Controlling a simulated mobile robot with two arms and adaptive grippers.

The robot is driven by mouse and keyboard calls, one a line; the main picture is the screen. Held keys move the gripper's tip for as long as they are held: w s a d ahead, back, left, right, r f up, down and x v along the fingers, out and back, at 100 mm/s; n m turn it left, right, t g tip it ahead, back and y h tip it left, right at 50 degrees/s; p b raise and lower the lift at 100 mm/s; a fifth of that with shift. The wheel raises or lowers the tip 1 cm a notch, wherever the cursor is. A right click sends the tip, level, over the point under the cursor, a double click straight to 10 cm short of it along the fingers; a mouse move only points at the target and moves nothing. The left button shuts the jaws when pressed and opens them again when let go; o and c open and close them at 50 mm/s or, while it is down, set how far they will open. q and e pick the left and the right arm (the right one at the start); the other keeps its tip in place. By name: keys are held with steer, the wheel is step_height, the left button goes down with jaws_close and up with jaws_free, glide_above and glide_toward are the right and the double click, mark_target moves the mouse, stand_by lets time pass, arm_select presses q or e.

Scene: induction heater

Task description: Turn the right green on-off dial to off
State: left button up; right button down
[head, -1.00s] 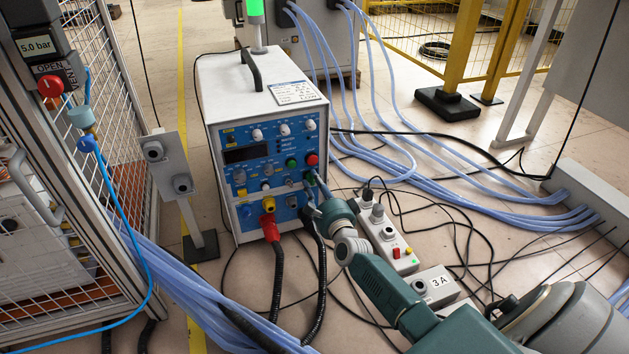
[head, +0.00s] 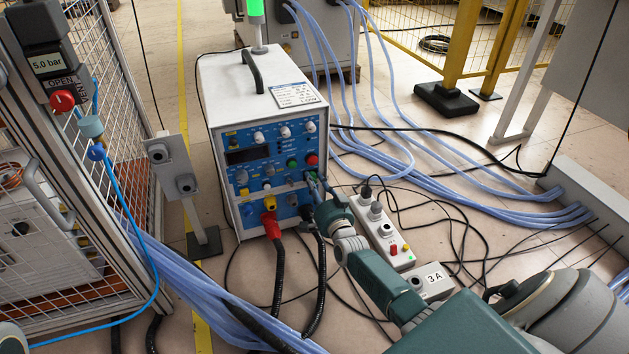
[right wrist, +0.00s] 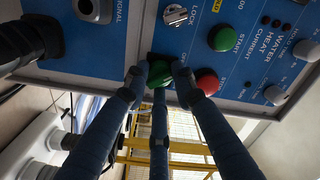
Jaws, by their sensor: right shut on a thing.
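The heater (head: 262,95) is a white box with a blue control panel that faces me. The green on-off dial (right wrist: 160,73) sits at the panel's edge in the right wrist view, beside the red button (right wrist: 208,82) and the green START button (right wrist: 222,38). My right gripper (right wrist: 157,80) has its three dark fingers closed around this dial. In the head view my right gripper (head: 314,185) is at the lower right of the panel and hides most of the dial. The dial's pointer direction cannot be made out.
A red plug (head: 270,222) with a thick cable comes out of the panel's lower front. A power strip (head: 385,235) and a box marked 3 A (head: 432,282) lie near my right arm. A grey post with switches (head: 172,168) and a mesh cage (head: 115,100) stand left.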

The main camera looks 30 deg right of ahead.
steer(key=shift+d+n, duration=0.15)
steer(key=shift+n, duration=0.45)
steer(key=c, duration=1.4)
jaws_free()
steer(key=shift+s+d, duration=0.1)
steer(key=v, duration=1.2)
